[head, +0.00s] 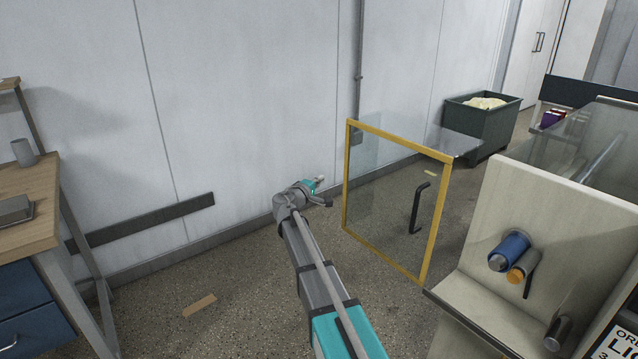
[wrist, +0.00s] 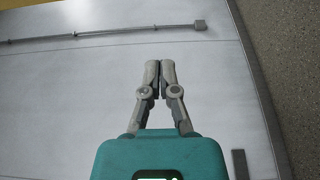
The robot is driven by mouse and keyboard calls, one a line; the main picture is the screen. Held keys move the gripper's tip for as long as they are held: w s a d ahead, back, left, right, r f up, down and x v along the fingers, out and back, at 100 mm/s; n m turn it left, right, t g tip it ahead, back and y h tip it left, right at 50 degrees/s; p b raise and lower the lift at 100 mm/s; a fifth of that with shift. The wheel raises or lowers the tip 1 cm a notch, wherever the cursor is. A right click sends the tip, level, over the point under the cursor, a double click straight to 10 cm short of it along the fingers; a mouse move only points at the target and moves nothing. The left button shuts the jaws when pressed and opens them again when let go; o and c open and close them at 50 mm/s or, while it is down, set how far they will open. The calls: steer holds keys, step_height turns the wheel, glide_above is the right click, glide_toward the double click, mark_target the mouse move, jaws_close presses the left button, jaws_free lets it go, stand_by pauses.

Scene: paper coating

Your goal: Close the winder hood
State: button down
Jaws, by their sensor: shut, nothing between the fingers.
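The winder hood (head: 433,240), a clear panel in a yellow frame with a black bar handle (head: 419,208), stands swung out from the pale machine in the head view. A clear top plate (head: 455,141) joins its upper edge. My gripper (head: 320,180) is just left of the hood's left frame edge in the picture, apart from the handle, and points toward the wall. In the wrist view its two grey fingers (wrist: 160,66) are together with nothing between them.
A wooden desk (head: 25,205) is at left. A grey wall (head: 250,90) with a pipe (head: 359,70) is behind my gripper. A dark bin (head: 478,128) stands farther back. Floor between desk and hood is mostly clear.

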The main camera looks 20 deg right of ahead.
steer(key=x, duration=0.8)
steer(key=shift+s+d, duration=0.25)
steer(key=shift+s, duration=0.75)
steer(key=shift+s+d, duration=0.25)
steer(key=shift+s, duration=0.75)
steer(key=shift+s, duration=0.1)
